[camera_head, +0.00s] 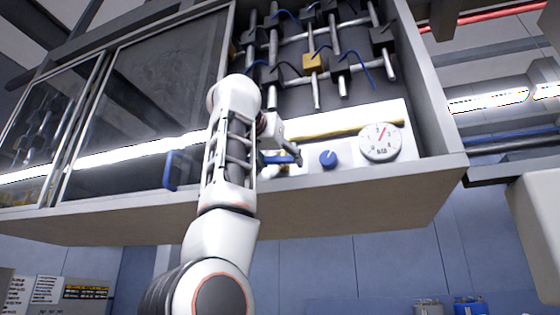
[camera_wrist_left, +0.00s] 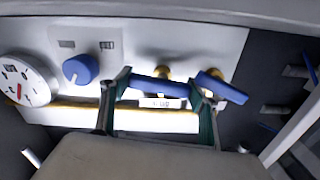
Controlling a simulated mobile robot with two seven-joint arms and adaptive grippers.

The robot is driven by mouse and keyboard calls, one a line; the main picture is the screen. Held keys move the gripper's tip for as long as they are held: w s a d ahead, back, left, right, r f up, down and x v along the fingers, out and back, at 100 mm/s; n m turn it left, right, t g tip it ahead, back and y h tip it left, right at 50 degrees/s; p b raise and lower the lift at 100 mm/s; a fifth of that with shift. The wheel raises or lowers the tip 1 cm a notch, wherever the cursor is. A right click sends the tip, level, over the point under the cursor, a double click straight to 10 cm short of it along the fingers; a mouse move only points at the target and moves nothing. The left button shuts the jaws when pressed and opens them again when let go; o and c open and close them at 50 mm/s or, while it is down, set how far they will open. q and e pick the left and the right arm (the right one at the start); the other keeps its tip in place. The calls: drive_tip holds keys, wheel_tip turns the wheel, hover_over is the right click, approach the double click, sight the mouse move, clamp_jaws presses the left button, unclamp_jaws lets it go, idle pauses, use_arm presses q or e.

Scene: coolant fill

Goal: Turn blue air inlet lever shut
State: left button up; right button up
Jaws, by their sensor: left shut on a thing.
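A blue lever (camera_wrist_left: 158,87) on a brass fitting lies between the fingers of my left gripper (camera_wrist_left: 159,82) in the left wrist view. My left gripper is shut on this lever, which lies roughly along the line between the fingers. A second blue lever (camera_wrist_left: 224,88) sits beside it, just outside the right-hand finger. In the head view, my left gripper (camera_head: 288,150) is at the white panel, and part of a blue lever (camera_head: 276,159) shows beside it. The arm hides the rest. The small label under the lever is too blurred to read. My right gripper is not in view.
A blue round knob (camera_head: 328,159) and a white dial gauge (camera_head: 380,142) are on the panel to the right. Pipes with valves, one yellow (camera_head: 313,62), fill the cabinet above. The cabinet's lower ledge (camera_head: 350,200) juts out below. A sliding glass door (camera_head: 150,90) is at left.

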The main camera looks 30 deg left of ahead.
use_arm(q)
drive_tip(key=shift+n, duration=0.8)
drive_tip(key=o, duration=1.1)
